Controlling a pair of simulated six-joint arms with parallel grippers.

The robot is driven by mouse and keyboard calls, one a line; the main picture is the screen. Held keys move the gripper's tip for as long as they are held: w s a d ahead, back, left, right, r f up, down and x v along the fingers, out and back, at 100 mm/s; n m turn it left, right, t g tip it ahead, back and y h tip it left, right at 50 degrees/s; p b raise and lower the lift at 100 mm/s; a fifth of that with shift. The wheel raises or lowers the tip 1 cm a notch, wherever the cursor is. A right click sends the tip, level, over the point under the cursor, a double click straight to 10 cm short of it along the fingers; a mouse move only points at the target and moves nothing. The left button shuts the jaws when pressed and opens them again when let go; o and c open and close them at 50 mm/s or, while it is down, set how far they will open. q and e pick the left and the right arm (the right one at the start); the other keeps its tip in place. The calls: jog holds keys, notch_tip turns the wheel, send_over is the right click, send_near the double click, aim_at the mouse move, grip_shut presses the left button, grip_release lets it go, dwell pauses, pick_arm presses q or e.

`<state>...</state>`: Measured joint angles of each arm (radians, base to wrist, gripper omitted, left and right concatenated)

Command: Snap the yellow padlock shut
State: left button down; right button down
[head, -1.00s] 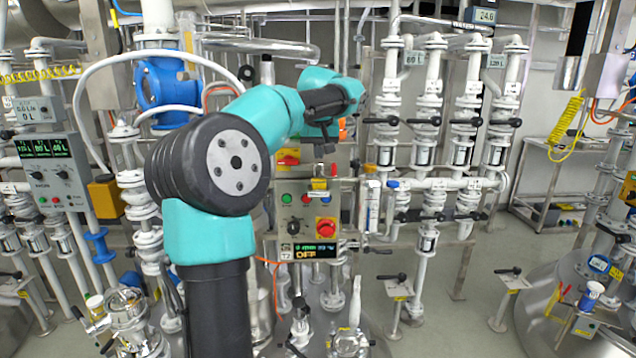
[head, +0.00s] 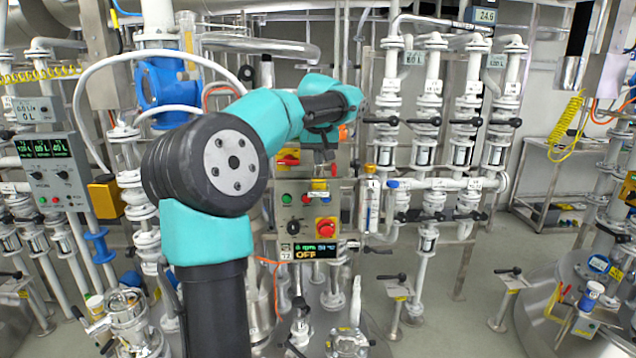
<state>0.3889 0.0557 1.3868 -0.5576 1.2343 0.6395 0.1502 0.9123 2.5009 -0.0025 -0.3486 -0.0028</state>
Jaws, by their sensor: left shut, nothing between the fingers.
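A small yellow padlock (head: 319,185) shows at the top of the grey control box (head: 290,225), above its red and yellow rotary switch (head: 326,226). It is too small to tell whether its shackle is open or closed. My left gripper (head: 324,160) is just above the padlock, pointing down, shut and empty. The dark wrist partly hides the fingers, and I cannot tell whether they touch the padlock. My right gripper is not in view.
The box display (head: 308,250) reads OFF. A white pipe manifold with black-handled valves (head: 424,121) stands to the right. A blue valve body (head: 163,85) and white pipes crowd the left. Steel vessel fittings (head: 348,342) stand below the box.

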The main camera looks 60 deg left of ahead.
aim_at(319, 179)
pick_arm(q)
jog(key=shift+f, duration=0.75)
jog(key=shift+r, duration=0.1)
dwell(0.3)
notch_tip(319, 179, up, 6)
jog(key=shift+f, duration=0.1)
dwell(0.8)
dwell(0.3)
